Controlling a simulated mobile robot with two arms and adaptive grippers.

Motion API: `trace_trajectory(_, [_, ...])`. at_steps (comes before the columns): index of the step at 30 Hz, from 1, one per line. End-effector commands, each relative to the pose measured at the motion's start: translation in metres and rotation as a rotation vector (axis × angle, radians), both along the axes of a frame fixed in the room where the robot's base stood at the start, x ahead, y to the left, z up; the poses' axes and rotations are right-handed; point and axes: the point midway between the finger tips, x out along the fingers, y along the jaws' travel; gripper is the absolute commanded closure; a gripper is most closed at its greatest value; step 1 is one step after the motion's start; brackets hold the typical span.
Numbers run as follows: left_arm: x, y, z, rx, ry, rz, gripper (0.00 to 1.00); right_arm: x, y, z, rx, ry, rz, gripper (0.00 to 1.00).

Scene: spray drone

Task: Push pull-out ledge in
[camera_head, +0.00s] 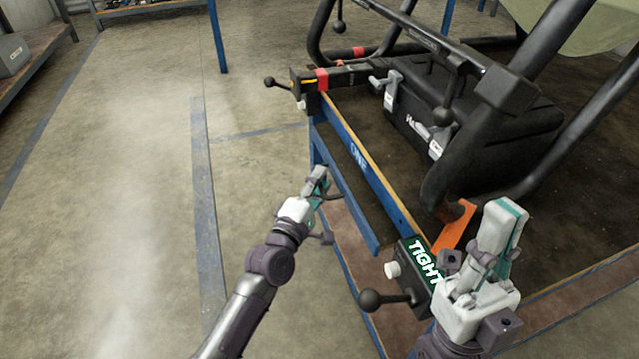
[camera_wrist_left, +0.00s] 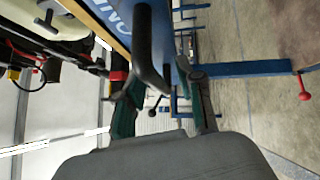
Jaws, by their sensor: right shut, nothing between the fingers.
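The pull-out ledge has a blue front bar (camera_head: 345,192), which stands out from the blue table side in the head view. A dark gap or surface shows between the bar and the table side. My left gripper (camera_head: 322,208) is beside this bar, on its outer side; I cannot tell if they touch. In the left wrist view its fingers (camera_wrist_left: 165,103) are apart, with a dark curved bar (camera_wrist_left: 150,50) just ahead of them. My right gripper (camera_head: 505,238) is shut and empty, raised above the table's near corner.
A black box with a "TIGHT" label (camera_head: 423,262) and a black ball-ended lever (camera_head: 370,299) are at the near corner. A black tubular frame (camera_head: 480,140) stands on the table. Another lever (camera_head: 271,82) sticks out at the far corner. The concrete floor (camera_head: 150,180) at left is clear.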

Motion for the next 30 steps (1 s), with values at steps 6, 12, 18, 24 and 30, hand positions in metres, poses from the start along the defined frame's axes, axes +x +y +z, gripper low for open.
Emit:
trace_trajectory(6, [0.000,0.000,0.000,0.000,-0.001,0.000,0.80,0.000,0.000,0.000,0.000,0.001,0.000,1.00])
trace_trajectory(12, [0.000,0.000,0.000,0.000,-0.001,0.000,1.00,0.000,0.000,0.000,0.000,0.001,0.000,1.00])
trace_trajectory(18, [0.000,0.000,0.000,0.001,0.000,0.000,1.00,0.000,0.000,0.000,0.000,0.001,0.000,1.00])
trace_trajectory(24, [0.005,-0.013,0.001,-0.004,0.000,0.000,1.00,0.000,0.000,0.001,0.000,0.001,0.000,1.00])
trace_trajectory(30, [0.013,-0.040,0.001,-0.001,0.000,0.000,1.00,0.000,0.000,0.001,0.000,0.001,0.000,1.00])
